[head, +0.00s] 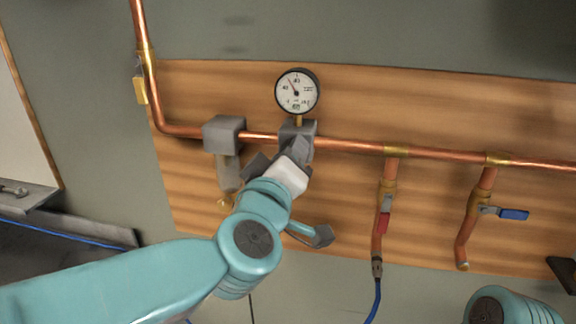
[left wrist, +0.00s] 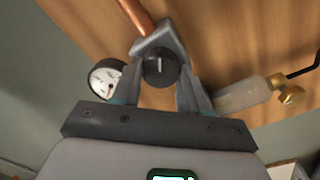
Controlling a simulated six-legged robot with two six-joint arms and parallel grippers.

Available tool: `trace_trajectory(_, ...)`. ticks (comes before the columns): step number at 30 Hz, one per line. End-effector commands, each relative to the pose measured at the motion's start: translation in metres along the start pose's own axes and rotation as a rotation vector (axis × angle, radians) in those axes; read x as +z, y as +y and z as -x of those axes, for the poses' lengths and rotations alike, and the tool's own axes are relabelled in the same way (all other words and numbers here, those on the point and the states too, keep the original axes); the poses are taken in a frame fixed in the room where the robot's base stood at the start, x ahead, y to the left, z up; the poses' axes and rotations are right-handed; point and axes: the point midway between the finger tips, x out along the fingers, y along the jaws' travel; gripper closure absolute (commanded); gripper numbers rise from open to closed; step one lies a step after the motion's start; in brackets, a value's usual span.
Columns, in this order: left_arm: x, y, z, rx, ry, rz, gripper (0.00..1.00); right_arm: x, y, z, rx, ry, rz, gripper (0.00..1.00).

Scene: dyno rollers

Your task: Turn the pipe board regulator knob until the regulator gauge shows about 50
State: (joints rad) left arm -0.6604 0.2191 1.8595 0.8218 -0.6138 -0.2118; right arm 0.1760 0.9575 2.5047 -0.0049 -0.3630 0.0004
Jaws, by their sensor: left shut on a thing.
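The regulator gauge (head: 297,93) is a round white dial with a dark rim above the copper pipe. Its needle points up and slightly left; the figures are too small to read surely. It also shows at the left in the left wrist view (left wrist: 105,78). The regulator is a grey block (head: 305,127) below the gauge. Its knob (left wrist: 160,69) is dark and round with a short pale mark, seen between my fingers. My left gripper (head: 291,150) is shut on the knob, which my gripper hides in the head view. My right gripper is out of view.
The wooden board (head: 345,110) carries copper pipe (head: 350,146). A grey filter unit (head: 224,135) hangs left of the regulator. A red-handled valve (head: 384,218) and a blue-handled valve (head: 512,214) hang to the right. A blue hose (head: 376,300) hangs below the red-handled valve.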

Motion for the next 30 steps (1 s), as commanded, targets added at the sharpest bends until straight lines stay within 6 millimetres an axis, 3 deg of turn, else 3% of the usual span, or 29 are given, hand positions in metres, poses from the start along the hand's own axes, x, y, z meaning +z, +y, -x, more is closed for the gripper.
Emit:
trace_trajectory(12,0.0008,-0.0007,0.0002,0.001,0.005,0.146,0.87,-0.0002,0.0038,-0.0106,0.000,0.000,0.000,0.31)
trace_trajectory(26,0.0005,-0.0005,0.0001,0.001,0.005,0.155,0.87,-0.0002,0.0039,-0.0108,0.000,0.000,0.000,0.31)
trace_trajectory(27,0.0005,-0.0005,0.0001,0.001,0.005,0.155,0.44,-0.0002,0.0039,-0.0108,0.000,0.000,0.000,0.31)
trace_trajectory(28,0.0005,-0.0005,0.0001,0.001,0.005,0.155,0.34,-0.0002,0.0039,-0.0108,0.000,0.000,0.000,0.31)
trace_trajectory(30,0.0005,-0.0005,0.0001,0.001,0.005,0.155,0.31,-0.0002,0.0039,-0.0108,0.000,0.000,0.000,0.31)
